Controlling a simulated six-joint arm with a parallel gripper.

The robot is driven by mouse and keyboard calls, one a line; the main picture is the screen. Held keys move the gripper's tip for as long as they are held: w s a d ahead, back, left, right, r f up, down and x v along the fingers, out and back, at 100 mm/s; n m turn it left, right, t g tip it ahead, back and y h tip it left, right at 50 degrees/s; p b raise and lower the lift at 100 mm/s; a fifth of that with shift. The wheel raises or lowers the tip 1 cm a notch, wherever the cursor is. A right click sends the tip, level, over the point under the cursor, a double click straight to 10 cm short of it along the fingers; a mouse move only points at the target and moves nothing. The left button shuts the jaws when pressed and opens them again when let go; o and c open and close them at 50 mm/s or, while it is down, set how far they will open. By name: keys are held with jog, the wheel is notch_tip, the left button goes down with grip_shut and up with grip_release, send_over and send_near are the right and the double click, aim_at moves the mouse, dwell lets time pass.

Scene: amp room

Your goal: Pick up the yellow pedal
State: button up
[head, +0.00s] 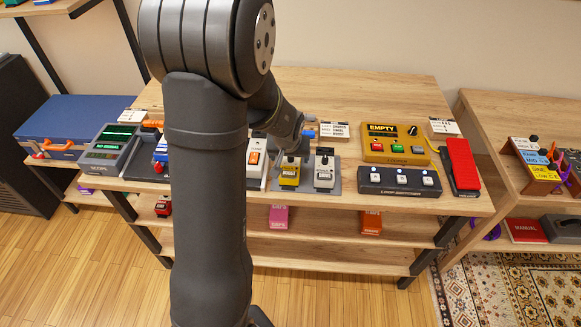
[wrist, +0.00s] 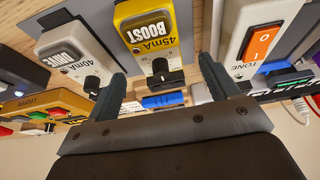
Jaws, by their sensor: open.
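A small yellow pedal labelled BOOST (head: 289,175) stands on a grey board on the wooden shelf, in front of my wrist. In the wrist view the yellow pedal (wrist: 150,28) shows at the top centre, with its black knob toward my gripper. My gripper (wrist: 165,72) is open and empty, with one dark finger to each side of the pedal's knob end. I cannot tell whether the fingers reach down beside its body. The head view mostly hides the fingers behind my wrist.
A white DRIVE pedal (wrist: 70,50) stands close beside the yellow one. A white box with an orange switch (wrist: 255,40) is on the other side. A larger yellow EMPTY box (head: 385,143), a black switcher (head: 398,180) and a red pedal (head: 462,163) stand to the right.

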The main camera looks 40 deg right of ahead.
aim_at(290, 162)
jog(key=shift+x, duration=2.7)
jog(key=shift+s, duration=0.15)
jog(key=c, duration=1.4)
jog(key=shift+o, duration=0.2)
